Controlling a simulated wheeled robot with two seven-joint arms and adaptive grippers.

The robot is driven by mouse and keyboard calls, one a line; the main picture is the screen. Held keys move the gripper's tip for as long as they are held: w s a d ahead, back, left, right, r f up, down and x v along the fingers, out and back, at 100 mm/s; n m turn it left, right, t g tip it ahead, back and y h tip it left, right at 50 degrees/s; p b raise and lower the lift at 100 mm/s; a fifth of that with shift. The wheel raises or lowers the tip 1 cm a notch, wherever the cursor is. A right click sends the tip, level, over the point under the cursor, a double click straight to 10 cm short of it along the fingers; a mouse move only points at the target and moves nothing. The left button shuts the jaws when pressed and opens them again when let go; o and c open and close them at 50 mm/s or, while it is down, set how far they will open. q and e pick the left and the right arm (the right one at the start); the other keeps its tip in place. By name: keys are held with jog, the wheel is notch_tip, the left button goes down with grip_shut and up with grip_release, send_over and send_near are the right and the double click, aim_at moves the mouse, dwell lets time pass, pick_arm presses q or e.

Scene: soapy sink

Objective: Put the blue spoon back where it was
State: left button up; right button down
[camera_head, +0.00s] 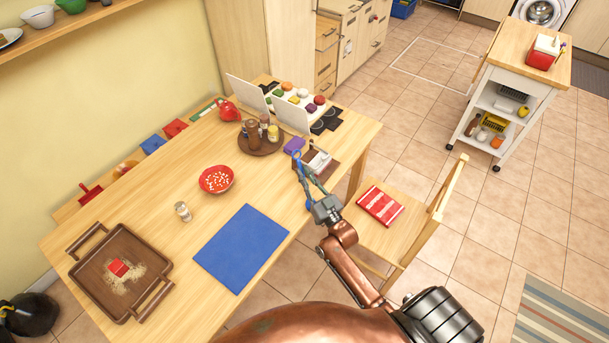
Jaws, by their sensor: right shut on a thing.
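My right gripper (301,168) reaches over the right edge of the wooden table, pointing away from me. It is shut on the blue spoon (297,155), a thin blue shape at its fingertips; the fingers hide much of it. Just beyond and right of the gripper is a small brown tray (333,167) with pale items in it. I cannot tell whether the spoon touches the tray. My left gripper is not in view.
A purple block (294,145) and a round brown tray (270,145) with jars stand close to the gripper. A blue mat (242,247), a red bowl (216,179) and a brown handled tray (88,268) lie nearer. A chair (402,231) stands at the right.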

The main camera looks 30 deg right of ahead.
jog(key=c, duration=1.9)
grip_release()
jog(key=shift+c, duration=0.2)
jog(key=shift+r, duration=0.15)
jog(key=v, duration=1.2)
